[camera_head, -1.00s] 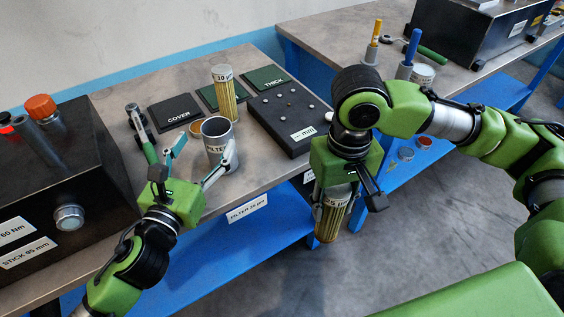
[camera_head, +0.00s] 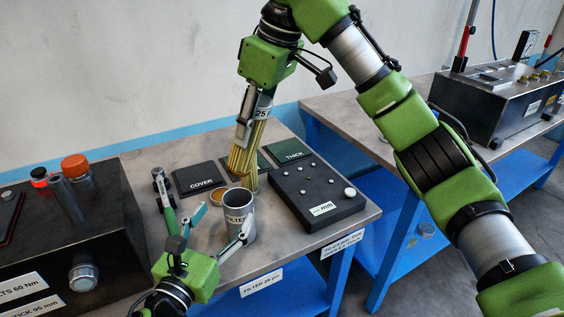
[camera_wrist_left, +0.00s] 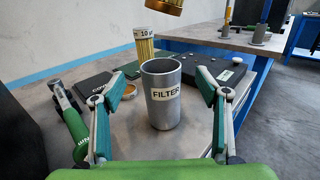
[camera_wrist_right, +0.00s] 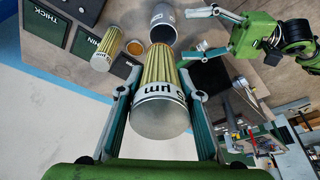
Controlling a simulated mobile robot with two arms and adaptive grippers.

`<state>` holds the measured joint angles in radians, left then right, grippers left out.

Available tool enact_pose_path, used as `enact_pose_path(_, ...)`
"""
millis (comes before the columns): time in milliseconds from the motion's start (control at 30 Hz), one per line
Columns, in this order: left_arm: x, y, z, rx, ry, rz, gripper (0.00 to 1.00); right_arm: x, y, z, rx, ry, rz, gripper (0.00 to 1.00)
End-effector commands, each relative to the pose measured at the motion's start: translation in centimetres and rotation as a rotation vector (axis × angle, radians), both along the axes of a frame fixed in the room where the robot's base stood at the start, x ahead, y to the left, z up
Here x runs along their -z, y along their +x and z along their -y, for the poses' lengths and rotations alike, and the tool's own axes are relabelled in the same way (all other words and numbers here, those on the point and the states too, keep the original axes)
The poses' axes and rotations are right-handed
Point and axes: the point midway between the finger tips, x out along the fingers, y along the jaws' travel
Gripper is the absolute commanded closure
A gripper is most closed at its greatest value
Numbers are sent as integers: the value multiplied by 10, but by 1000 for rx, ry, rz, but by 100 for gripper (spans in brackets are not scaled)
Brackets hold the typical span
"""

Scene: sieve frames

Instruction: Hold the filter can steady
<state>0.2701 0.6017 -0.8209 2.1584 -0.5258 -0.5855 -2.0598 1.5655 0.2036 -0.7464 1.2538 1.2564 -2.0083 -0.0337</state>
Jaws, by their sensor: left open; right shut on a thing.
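The filter can (camera_head: 239,218) is a grey open-topped cylinder labelled FILTER, upright on the bench. It also shows in the left wrist view (camera_wrist_left: 161,97) and the right wrist view (camera_wrist_right: 163,22). My left gripper (camera_wrist_left: 160,88) is open, with one finger on each side of the can; gaps show between fingers and can. My right gripper (camera_wrist_right: 158,78) is shut on a yellow pleated filter cartridge (camera_wrist_right: 160,95) marked 25 µm. In the head view this cartridge (camera_head: 243,152) is held near upright, slightly tilted, above and behind the can. A second cartridge (camera_wrist_left: 144,48), marked 10 µm, stands behind the can.
A brass-coloured disc (camera_head: 212,195) lies behind the can. COVER (camera_head: 200,179) and THICK (camera_head: 287,152) pads lie at the back. A black mm board (camera_head: 318,197) is on the right. A green-handled tool (camera_wrist_left: 76,128) and a black box (camera_head: 85,235) are on the left.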

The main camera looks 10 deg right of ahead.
Motion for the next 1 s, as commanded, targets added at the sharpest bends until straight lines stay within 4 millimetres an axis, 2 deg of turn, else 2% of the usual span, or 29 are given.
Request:
enact_pose_path(133, 3, 0, 0, -1, 0, -1, 32, -9, 1, -9, -55, 14, 10, 96)
enact_pose_path(267, 16, 0, 0, -1, -1, -4, 32, -10, 1, -9, -62, 14, 11, 96)
enact_pose_path(667, 81, -1, 0, -3, -3, -6, 32, -9, 1, -8, -59, 14, 10, 96)
enact_pose_path(1000, 79, 46, 24, 0, -1, 2, 32, -9, 2, -8, -58, 14, 10, 96)
